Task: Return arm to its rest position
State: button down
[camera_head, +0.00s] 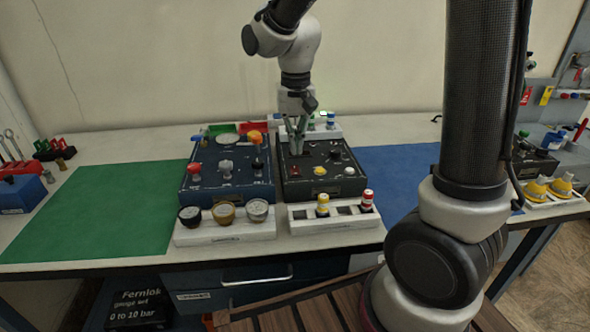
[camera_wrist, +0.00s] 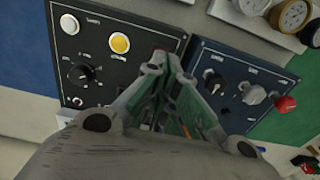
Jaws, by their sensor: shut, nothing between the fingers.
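My gripper (camera_head: 300,140) is above the black control panel (camera_head: 312,180) on the workbench, pointing down near the panel's left side. Its fingers are together and hold nothing. In the wrist view my gripper (camera_wrist: 163,75) covers the lower middle, with the black panel (camera_wrist: 110,85) to its left and the blue panel (camera_wrist: 250,75) to its right. The black panel carries a yellow button (camera_wrist: 120,43), a white button (camera_wrist: 69,24) and a black knob (camera_wrist: 80,73). I cannot tell whether the fingertips touch the panel.
The blue panel (camera_head: 200,180) with knobs stands left of the black one. A gauge rack (camera_head: 225,235) and a rack with yellow and red fittings (camera_head: 330,218) sit in front. A green mat (camera_head: 100,210) and a blue mat (camera_head: 395,175) are mostly clear. A wall (camera_head: 380,70) rises behind.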

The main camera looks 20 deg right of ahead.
dwell(0.5)
jog(key=shift+s+n, duration=0.2)
jog(key=shift+n, duration=0.3)
jog(key=shift+s+d+f+n+g, duration=0.2)
jog(key=shift+s+d+n, duration=0.1)
jog(key=shift+s, duration=0.15)
jog(key=shift+s+d+f+n+g, duration=0.1)
jog(key=shift+s+d+f+n, duration=0.15)
jog(key=shift+s, duration=0.2)
jog(key=s+d+r+t, duration=0.2)
jog(key=s+d+r, duration=0.3)
jog(key=s+d, duration=0.2)
jog(key=s+d+r+t, duration=0.3)
jog(key=s+d+r, duration=0.2)
jog(key=s, duration=0.4)
jog(key=shift+s+d+r, duration=0.4)
jog(key=shift+d, duration=0.45)
